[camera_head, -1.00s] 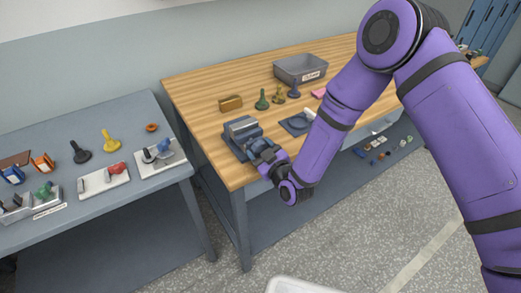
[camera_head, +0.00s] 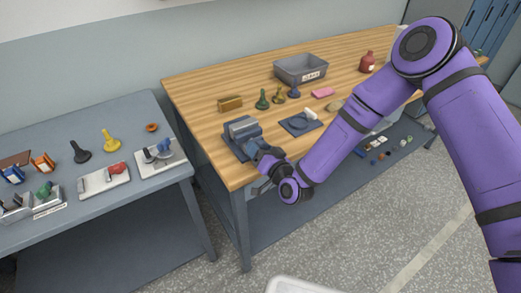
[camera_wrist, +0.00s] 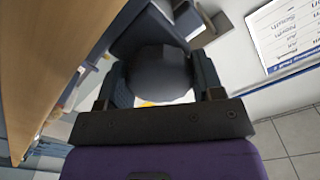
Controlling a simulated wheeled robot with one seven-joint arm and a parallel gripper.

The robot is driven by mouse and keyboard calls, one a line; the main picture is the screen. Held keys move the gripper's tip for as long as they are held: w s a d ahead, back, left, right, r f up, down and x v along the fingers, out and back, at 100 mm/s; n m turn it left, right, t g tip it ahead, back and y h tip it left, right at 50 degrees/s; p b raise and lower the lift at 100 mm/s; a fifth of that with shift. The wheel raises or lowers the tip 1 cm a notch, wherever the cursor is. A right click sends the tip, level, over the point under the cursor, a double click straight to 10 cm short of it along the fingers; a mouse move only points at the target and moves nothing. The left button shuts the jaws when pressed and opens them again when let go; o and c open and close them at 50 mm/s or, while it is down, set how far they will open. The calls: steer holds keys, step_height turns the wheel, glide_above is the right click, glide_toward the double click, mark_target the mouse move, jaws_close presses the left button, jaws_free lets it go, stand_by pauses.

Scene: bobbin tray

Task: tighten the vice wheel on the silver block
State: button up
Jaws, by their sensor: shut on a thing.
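The vice (camera_head: 233,147) is a dark blue-grey body at the near left corner of the wooden bench. A silver-grey block (camera_head: 243,126) shows at its top, and I cannot make out how tightly its jaws sit against it. My gripper (camera_head: 262,151) is at the front side of the vice, over the bench edge, and hides the vice wheel in the head view. In the wrist view my gripper (camera_wrist: 160,85) has a finger on each side of a dark grey round wheel (camera_wrist: 160,72) and is shut on it.
Behind the vice are a brown block (camera_head: 230,104), several small bobbin-like pieces (camera_head: 263,100) and a grey bin (camera_head: 300,69). A dark blue mat (camera_head: 299,124) lies to the right. A grey side table (camera_head: 75,203) with tools stands left, across a gap.

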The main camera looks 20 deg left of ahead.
steer(key=shift+m, duration=1.5)
steer(key=o, duration=0.9)
steer(key=shift+s+d, duration=0.1)
steer(key=v, duration=1)
steer(key=shift+s+d, duration=0.15)
steer(key=shift+d, duration=0.1)
